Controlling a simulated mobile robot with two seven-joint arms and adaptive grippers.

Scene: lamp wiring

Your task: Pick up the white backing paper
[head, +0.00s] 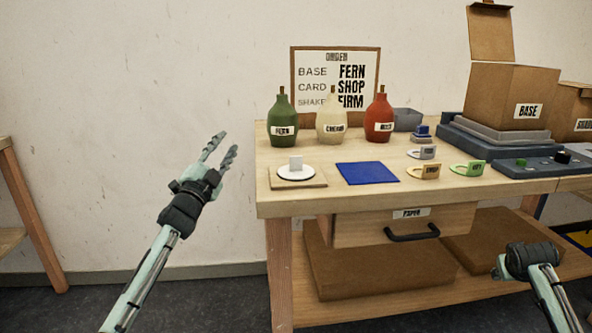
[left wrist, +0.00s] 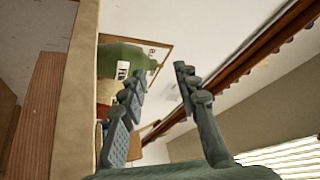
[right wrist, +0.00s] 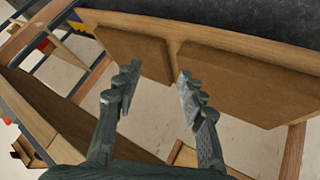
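No sheet that I can surely call the white backing paper shows. A drawer (head: 362,230) labelled PAPER, with a black handle (head: 412,233), hangs under the table top; its inside is hidden. A white disc (head: 296,174) with a small upright white piece lies on a thin wooden square at the table's left front. My left gripper (head: 222,150) is open and empty, left of the table and apart from it. Its spread fingers also show in the left wrist view (left wrist: 158,92). My right gripper (right wrist: 156,90) is open and empty, low in front of the table's right side.
The wooden table (head: 300,205) carries a blue square (head: 367,173), green (head: 283,120), cream (head: 331,119) and red (head: 379,118) bottles, several ring tags, and a BASE box (head: 510,95). Brown boards (head: 370,270) lie on the lower shelf. The wall side at left is free.

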